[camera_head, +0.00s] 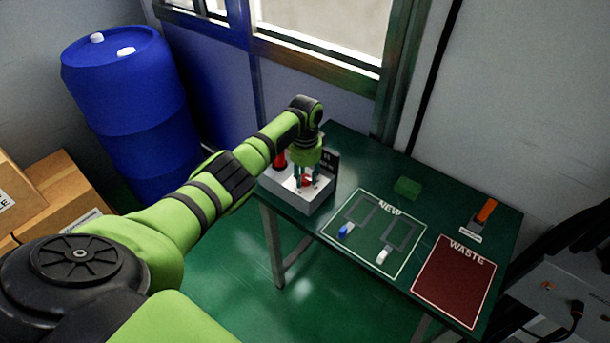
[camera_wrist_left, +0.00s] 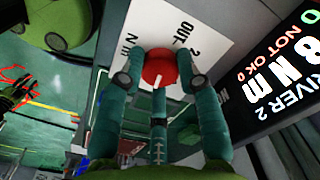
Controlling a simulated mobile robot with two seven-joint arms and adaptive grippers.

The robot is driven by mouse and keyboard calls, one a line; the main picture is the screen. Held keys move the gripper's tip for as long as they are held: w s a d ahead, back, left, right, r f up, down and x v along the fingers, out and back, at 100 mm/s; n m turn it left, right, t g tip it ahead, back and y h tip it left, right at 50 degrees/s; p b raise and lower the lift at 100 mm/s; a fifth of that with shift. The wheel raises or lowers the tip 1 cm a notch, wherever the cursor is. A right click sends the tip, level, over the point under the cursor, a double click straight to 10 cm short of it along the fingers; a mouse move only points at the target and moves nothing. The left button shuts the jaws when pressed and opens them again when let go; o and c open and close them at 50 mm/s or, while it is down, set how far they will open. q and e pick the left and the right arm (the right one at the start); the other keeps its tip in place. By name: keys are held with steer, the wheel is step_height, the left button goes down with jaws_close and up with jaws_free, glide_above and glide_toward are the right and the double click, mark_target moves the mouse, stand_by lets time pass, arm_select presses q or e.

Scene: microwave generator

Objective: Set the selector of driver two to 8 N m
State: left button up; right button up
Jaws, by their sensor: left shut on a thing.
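The selector is a red round knob (camera_wrist_left: 159,66) with a white pointer line, on a white panel (camera_wrist_left: 205,22) in the left wrist view. The line points toward the bottom of that view. My left gripper (camera_head: 307,184) is shut on the knob, with one finger on each side (camera_wrist_left: 158,80). A black display (camera_wrist_left: 275,85) beside the panel reads "8 N m", "DRIVER 2" and "NOT OK 0". In the head view the grey driver box (camera_head: 290,203) stands at the table's left end, and the gripper partly hides the knob. My right gripper does not show.
A red post (camera_head: 280,160) rises from the box beside my gripper. The green table (camera_head: 350,170) holds a green block (camera_head: 407,188), the NEW area with a blue and a white piece, an orange-handled item (camera_head: 485,211) and the red WASTE area (camera_head: 455,280). A window is behind.

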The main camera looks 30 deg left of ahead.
mark_target(306, 178)
arm_select(q)
steer(key=shift+w+d, duration=0.1)
stand_by(0.3)
steer(key=o, duration=1.1)
steer(key=shift+o, duration=0.2)
step_height(306, 178, up, 12)
